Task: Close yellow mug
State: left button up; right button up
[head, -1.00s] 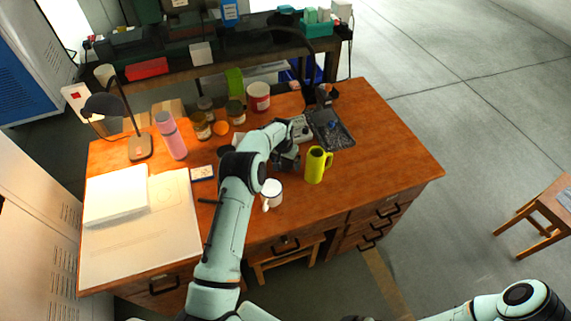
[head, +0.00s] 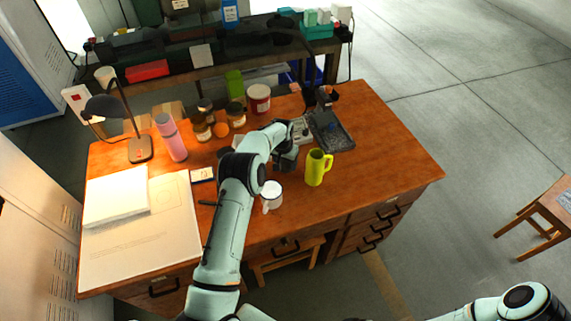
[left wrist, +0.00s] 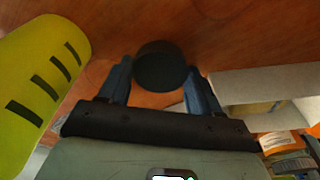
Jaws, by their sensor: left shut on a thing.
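The yellow mug (head: 315,170) stands upright on the wooden desk, its handle to the right. It also shows large at the left of the left wrist view (left wrist: 40,65), with dark stripes on its side. My left gripper (head: 288,160) is just left of the mug, low over the desk and apart from it. In the left wrist view its fingers (left wrist: 160,85) are shut on a dark round lid-like piece (left wrist: 161,66). Whether that piece touches the desk I cannot tell. My right gripper is out of view.
A white mug (head: 271,193) stands in front of the gripper, close to my left forearm. A dark tray (head: 331,133) and a grey device (head: 301,130) lie behind the yellow mug. The desk's right side (head: 390,150) is clear.

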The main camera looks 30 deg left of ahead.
aim_at(286, 165)
pick_arm(q)
notch_tip(286, 165, up, 19)
dwell(0.4)
jog(key=shift+d, duration=0.1)
jog(key=s+d+f, duration=0.2)
jog(key=s+d, duration=0.4)
jog(key=d, duration=0.2)
jog(key=s+d+f+m, duration=0.1)
jog(key=s+d+f, duration=0.1)
jog(key=s+d, duration=0.5)
jog(key=shift+d+f, duration=0.3)
jog(key=shift+d, duration=0.85)
